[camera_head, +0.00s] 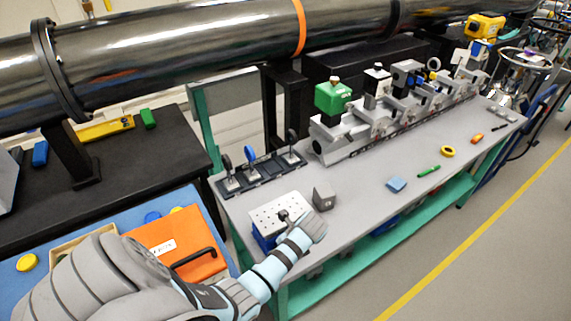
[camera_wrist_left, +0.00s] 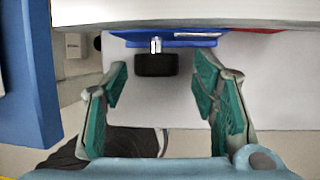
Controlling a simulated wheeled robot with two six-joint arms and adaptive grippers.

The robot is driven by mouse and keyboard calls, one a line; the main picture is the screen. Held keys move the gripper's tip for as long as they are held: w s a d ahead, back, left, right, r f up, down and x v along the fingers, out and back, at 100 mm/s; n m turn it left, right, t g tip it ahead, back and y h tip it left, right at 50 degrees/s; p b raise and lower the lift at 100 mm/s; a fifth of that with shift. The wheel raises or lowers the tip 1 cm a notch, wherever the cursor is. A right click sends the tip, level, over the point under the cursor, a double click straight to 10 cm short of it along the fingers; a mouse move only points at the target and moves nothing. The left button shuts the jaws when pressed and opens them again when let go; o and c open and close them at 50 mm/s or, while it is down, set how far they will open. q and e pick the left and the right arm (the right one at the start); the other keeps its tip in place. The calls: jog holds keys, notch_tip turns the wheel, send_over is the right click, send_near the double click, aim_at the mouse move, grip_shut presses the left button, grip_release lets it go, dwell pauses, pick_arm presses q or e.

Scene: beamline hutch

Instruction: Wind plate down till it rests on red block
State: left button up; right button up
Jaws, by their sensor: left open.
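The perforated plate (camera_head: 268,217) tops a blue lab jack (camera_head: 262,240) on the grey bench. In the left wrist view the plate's pale edge (camera_wrist_left: 180,12) crosses the top, with the jack's blue frame (camera_wrist_left: 190,42) under it. A black knob (camera_wrist_left: 156,64) on a short metal shaft sticks out from the jack. A strip of the red block (camera_wrist_left: 258,31) shows under the plate at right; I cannot tell whether they touch. My left gripper (camera_wrist_left: 162,75) is open, its teal fingers apart on both sides of the knob's line, touching nothing visible. In the head view my arm hides its fingers.
A grey block (camera_head: 323,197) stands right of the jack. Behind are a rack of optics (camera_head: 262,172) and a rail with a green box (camera_head: 333,97). A blue pad (camera_head: 396,184) and green marker (camera_head: 429,171) lie to the right. An orange case (camera_head: 178,247) is at left.

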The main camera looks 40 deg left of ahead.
pick_arm(q)
jog(key=shift+f, duration=0.25)
jog(key=shift+s+r, duration=0.15)
jog(key=shift+s, duration=0.1)
jog(key=shift+c, duration=0.5)
jog(key=shift+w, duration=0.1)
jog(key=c, duration=1.1)
jog(key=shift+o, duration=0.2)
jog(key=shift+t, duration=0.3)
jog(key=t, duration=0.1)
jog(key=t+h, duration=0.1)
jog(key=shift+s+a+n+t, duration=0.15)
jog(key=shift+s+n+t, duration=0.15)
jog(key=shift+s, duration=0.05)
jog(key=shift+s+n+t+h, duration=0.2)
jog(key=shift+n+t+h, duration=0.15)
jog(key=shift+t, duration=1.15)
